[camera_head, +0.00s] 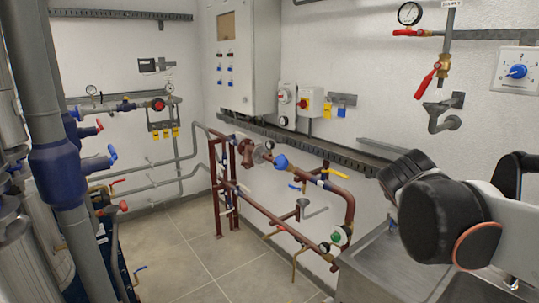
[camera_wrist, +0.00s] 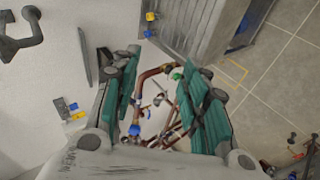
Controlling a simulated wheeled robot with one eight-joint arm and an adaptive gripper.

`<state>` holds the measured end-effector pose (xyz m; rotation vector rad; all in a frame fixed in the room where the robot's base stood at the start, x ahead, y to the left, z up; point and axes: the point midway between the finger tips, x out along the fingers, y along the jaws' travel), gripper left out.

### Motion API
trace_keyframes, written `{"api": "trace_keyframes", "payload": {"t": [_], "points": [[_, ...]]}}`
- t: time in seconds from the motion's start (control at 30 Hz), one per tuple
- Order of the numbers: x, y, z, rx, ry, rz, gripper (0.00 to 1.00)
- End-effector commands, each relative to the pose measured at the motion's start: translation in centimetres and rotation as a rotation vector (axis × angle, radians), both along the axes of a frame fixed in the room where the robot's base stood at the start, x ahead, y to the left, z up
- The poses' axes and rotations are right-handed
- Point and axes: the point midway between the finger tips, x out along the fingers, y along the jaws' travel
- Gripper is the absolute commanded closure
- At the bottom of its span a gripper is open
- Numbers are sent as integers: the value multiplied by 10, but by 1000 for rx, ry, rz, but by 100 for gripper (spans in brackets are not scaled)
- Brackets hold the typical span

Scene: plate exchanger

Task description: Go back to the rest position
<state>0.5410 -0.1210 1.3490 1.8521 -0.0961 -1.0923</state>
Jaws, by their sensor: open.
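My gripper (camera_wrist: 158,78) shows in the wrist view with its two green-padded fingers spread apart. It is open, and nothing is between the pads. Through the gap I see reddish-brown piping (camera_wrist: 152,76) in the background, apart from the fingers. In the head view, the black and white links of my arm fill the right side. I cannot make out my gripper's fingers there.
A red-brown pipe frame (camera_head: 275,215) with valves stands on the tiled floor (camera_head: 180,265). A metal cabinet (camera_head: 385,262) is beside my arm. Large grey pipes (camera_head: 62,185) stand at left. A gauge (camera_head: 409,13) and red-handled valves (camera_head: 427,84) are on the right wall. Floor left of the frame is clear.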

Motion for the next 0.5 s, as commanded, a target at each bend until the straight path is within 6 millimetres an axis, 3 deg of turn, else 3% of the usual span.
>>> {"api": "trace_keyframes", "payload": {"t": [0.03, 0.3, 0.5], "points": [[-21, 10, -29, 82, -17, -27, 59], [-116, 71, -139, 564, -92, -215, 59], [-160, 107, -196, 822, -106, -334, 59]]}}
